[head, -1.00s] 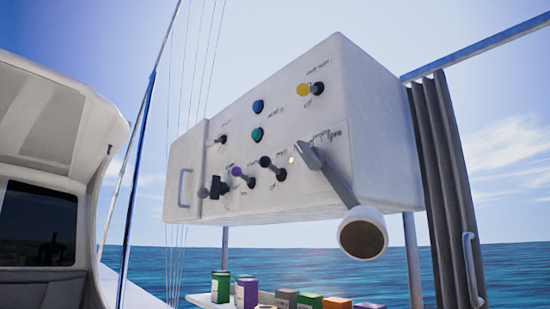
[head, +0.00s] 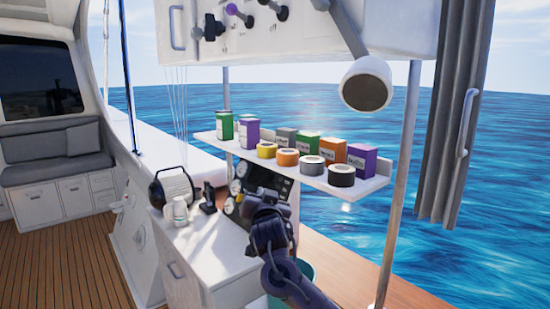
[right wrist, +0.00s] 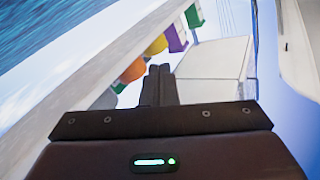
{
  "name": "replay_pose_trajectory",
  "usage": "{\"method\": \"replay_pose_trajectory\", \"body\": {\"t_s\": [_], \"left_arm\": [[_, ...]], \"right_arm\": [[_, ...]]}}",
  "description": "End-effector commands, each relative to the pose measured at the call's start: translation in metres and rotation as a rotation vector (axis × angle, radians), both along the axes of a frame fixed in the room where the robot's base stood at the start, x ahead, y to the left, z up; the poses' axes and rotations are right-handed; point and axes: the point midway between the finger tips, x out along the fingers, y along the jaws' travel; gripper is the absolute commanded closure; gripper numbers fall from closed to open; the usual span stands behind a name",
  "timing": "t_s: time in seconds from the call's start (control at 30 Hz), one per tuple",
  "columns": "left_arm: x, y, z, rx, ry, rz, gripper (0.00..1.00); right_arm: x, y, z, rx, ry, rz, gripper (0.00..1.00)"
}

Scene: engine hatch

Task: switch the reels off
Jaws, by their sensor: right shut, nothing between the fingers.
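The white control box (head: 340,25) hangs at the top of the head view, with only its lower part in frame. Along its lower face are a black switch (head: 211,27), a purple-tipped switch (head: 233,10) and more black knobs (head: 283,12). The labels are too small to read, so I cannot tell which switch is for the reels. My right gripper (head: 262,197) is below the box and the shelf, in front of the dark gauge panel. In the right wrist view its two fingers (right wrist: 160,85) are together and empty. My left gripper is not in view.
A white shelf (head: 375,188) with several boxes and tins lies between my right gripper and the control box. A grey arm with a white cup-shaped end (head: 366,84) hangs from the box. A grey curtain (head: 455,120) hangs at right.

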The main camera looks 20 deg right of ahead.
Motion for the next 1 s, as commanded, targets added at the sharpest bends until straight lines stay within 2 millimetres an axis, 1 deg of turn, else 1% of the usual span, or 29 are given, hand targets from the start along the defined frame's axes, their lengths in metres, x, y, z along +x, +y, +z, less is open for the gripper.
{"method": "replay_pose_trajectory", "body": {"t_s": [0.03,0.07,0.1,0.17,0.2,0.3,0.33,0.4,0.5,0.6,0.87,1.0], "left_arm": [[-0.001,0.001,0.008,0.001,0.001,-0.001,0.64],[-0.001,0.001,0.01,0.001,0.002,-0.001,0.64],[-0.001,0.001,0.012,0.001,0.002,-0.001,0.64],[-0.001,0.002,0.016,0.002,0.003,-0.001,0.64],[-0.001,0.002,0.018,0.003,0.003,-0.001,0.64],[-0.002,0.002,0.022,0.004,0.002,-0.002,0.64],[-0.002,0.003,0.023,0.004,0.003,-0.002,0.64],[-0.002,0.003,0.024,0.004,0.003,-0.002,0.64],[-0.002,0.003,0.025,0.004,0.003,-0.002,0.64],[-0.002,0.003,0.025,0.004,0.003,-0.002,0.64],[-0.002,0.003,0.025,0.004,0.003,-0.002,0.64],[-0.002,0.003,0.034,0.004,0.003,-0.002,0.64]], "right_arm": [[-0.008,0.003,0.078,0.038,-0.125,-0.001,1.0],[-0.015,0.004,0.114,0.065,-0.19,0.002,1.0],[-0.027,0.006,0.159,0.102,-0.272,0.006,1.0],[-0.048,0.009,0.221,0.155,-0.388,0.019,1.0],[-0.064,0.011,0.257,0.188,-0.46,0.03,1.0],[-0.101,0.014,0.325,0.257,-0.604,0.061,1.0],[-0.111,0.015,0.34,0.274,-0.636,0.071,1.0],[-0.129,0.016,0.366,0.304,-0.695,0.088,1.0],[-0.144,0.017,0.385,0.331,-0.743,0.105,1.0],[-0.149,0.018,0.391,0.34,-0.757,0.11,1.0],[-0.148,0.017,0.391,0.339,-0.756,0.109,1.0],[-0.142,0.015,0.398,0.336,-0.756,0.107,1.0]]}}
